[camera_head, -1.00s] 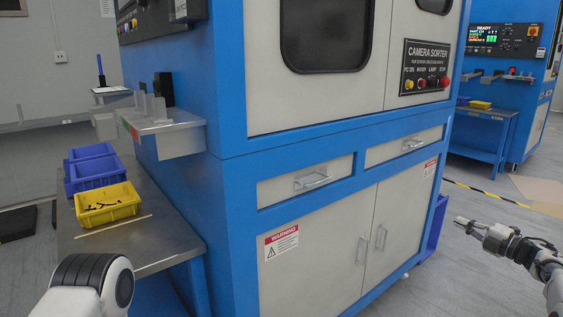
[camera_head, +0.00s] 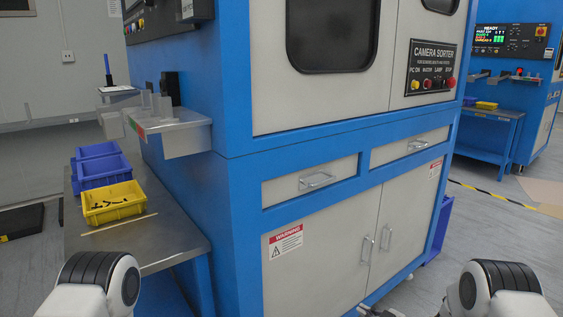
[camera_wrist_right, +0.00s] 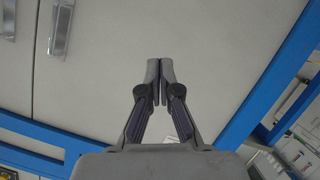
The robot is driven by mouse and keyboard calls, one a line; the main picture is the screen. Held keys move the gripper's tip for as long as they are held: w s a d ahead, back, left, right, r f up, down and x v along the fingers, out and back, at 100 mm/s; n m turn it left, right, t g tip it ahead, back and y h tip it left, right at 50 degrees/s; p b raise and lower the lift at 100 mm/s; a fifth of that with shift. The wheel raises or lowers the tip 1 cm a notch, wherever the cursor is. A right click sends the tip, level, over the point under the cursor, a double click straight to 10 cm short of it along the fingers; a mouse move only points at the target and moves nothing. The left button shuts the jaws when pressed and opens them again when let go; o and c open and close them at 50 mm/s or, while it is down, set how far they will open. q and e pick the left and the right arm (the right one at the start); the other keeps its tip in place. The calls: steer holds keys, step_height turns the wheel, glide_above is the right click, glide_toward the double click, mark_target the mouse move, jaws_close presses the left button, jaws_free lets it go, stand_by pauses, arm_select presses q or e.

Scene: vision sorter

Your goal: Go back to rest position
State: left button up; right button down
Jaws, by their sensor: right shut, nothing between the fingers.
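My right gripper (camera_head: 368,311) shows only in part at the bottom edge of the head view, low in front of the sorter's lower doors. In the right wrist view my right gripper (camera_wrist_right: 160,66) has its two fingertips together, with nothing between them. It faces the pale cabinet doors and touches nothing that I can see. A white and black link of my right arm is at the bottom right of the head view. A similar link of my left arm is at the bottom left; the left gripper is out of the picture.
The blue camera sorter (camera_head: 235,210) fills the middle. On its left a metal side table (camera_head: 165,245) holds a yellow bin (camera_head: 113,208) with dark parts and blue bins (camera_head: 103,172). A second blue machine (camera_head: 528,100) stands at the back right. Grey floor is open on the right.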

steer(key=s+a+f+m+g+h, duration=0.1)
steer(key=s+a+f+m+g, duration=0.1)
steer(key=s+f, duration=0.35)
steer(key=s+a+f+m+g+h, duration=0.1)
steer(key=s+f+m+g+h, duration=0.15)
steer(key=s, duration=0.65)
steer(key=s+d+f+m+g+h, duration=0.1)
steer(key=s+d+m+g+h, duration=0.2)
steer(key=s, duration=1.2)
steer(key=s+d+f+m+g+h, duration=0.1)
steer(key=s+m+g, duration=0.35)
steer(key=s, duration=1.15)
step_height(320, 180, up, 31)
steer(key=p, duration=3)
steer(key=shift+s+d+f, duration=0.15)
steer(key=shift+s+f, duration=0.05)
